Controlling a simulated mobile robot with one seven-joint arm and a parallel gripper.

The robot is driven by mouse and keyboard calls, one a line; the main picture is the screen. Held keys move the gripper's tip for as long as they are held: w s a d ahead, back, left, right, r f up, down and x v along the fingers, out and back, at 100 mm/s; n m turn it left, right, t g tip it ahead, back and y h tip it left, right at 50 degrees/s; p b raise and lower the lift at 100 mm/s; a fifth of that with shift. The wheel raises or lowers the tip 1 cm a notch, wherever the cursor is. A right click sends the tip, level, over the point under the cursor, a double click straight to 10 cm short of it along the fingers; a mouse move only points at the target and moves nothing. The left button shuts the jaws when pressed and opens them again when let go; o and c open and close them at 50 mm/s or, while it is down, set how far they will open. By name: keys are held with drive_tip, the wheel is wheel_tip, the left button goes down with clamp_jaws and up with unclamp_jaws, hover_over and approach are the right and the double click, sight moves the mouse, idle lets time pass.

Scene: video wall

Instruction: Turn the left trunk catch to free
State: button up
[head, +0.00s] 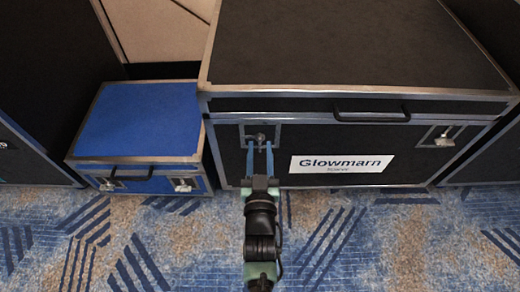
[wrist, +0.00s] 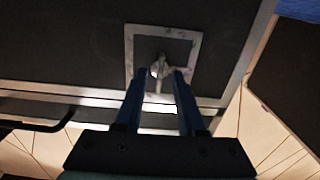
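The left trunk catch (head: 261,137) is a small metal lever in a square recessed plate on the front of the big black trunk (head: 340,45). In the wrist view the catch (wrist: 159,68) shows near the middle, inside its pale frame. My gripper (head: 260,146) is at the catch. Its two blue fingers are apart, with the lever between their tips in the wrist view (wrist: 164,73). A gap shows beside the lever, so the fingers do not look closed on it. Whether either fingertip touches the lever is unclear.
The right catch (head: 445,137) sits on the same front. A dark handle (head: 372,116) and a white "Glowmarn" label (head: 341,164) lie between the catches. A blue-topped case (head: 140,118) stands close on the left. Patterned carpet (head: 390,240) is clear in front.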

drive_tip(key=s+p, duration=0.5)
drive_tip(key=s, duration=0.7)
drive_tip(key=shift+s, duration=0.4)
